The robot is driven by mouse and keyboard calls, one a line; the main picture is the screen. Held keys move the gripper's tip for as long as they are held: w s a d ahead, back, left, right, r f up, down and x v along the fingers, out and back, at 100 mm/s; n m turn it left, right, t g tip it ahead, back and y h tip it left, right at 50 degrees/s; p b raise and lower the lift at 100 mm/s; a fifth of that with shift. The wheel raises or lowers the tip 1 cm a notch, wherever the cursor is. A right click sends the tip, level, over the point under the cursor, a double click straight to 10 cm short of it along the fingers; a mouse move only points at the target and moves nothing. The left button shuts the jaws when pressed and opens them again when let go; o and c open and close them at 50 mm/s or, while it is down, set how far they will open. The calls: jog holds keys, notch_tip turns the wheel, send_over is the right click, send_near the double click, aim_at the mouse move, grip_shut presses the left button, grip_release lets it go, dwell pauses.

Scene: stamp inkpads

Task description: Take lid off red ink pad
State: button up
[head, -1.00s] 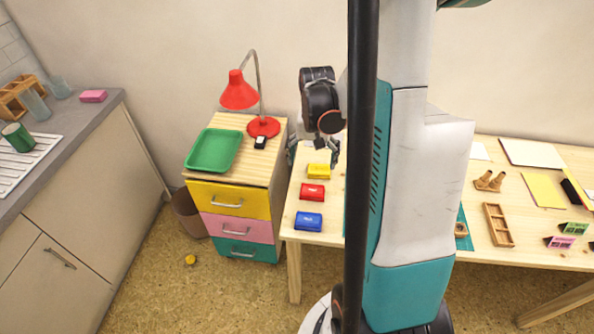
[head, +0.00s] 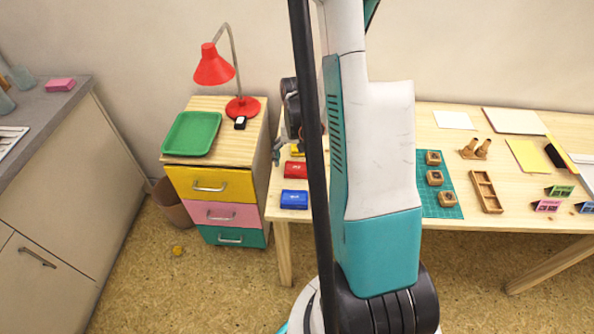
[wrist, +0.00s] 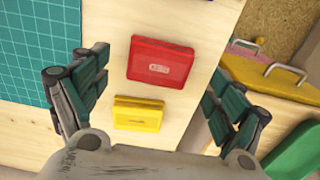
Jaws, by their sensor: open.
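The red ink pad (head: 295,170) lies on the table between the blue ink pad (head: 294,199) and the yellow ink pad (head: 297,150), which is partly hidden by my arm. In the wrist view the red pad (wrist: 161,62) has its lid on and lies ahead of the yellow pad (wrist: 138,114). My gripper (wrist: 158,95) is open and empty, with its fingers spread wide on either side above the pads. In the head view my gripper is mostly hidden behind my column.
A drawer cabinet (head: 218,212) with a green tray (head: 192,134) and a red lamp (head: 214,68) stands left of the table. A teal cutting mat (head: 427,207) with wooden stamps (head: 435,178) lies on the table to the right.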

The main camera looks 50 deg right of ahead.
aim_at(297, 169)
notch_tip(297, 169, down, 3)
jog(key=shift+r+b, duration=0.1)
jog(key=shift+b, duration=0.25)
jog(key=shift+r, duration=0.1)
jog(key=shift+c, duration=0.3)
jog(key=c, duration=0.8)
